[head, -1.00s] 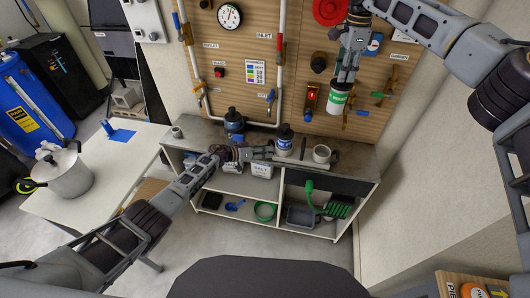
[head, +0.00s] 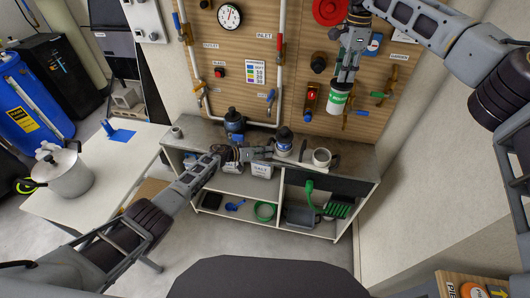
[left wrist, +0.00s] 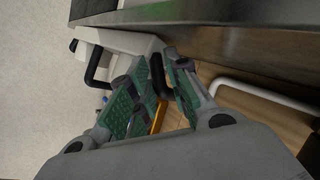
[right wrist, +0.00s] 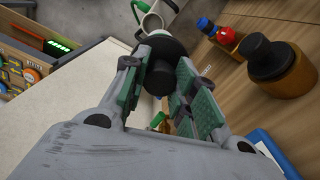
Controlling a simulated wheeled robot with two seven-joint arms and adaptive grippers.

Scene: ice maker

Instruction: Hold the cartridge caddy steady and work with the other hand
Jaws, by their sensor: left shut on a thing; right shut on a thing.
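My left gripper (head: 266,154) is at the front edge of the grey counter. In the left wrist view its fingers (left wrist: 160,85) are shut on a black handle bar (left wrist: 158,73) of a white body (left wrist: 120,40), apparently the caddy. In the head view a white lettered box (head: 262,169) shows just below this gripper. My right gripper (head: 348,66) is shut on a white-and-green cartridge (head: 339,99) with a black top (right wrist: 160,75), held upright in front of the wooden panel.
A white mug (head: 321,158) stands at the counter's right. The wooden panel (head: 240,50) carries pipes, valves, a gauge (head: 229,16) and a red switch (head: 311,96) close beside the held cartridge. Shelves below hold small items. A white table (head: 90,190) with a pot is at left.

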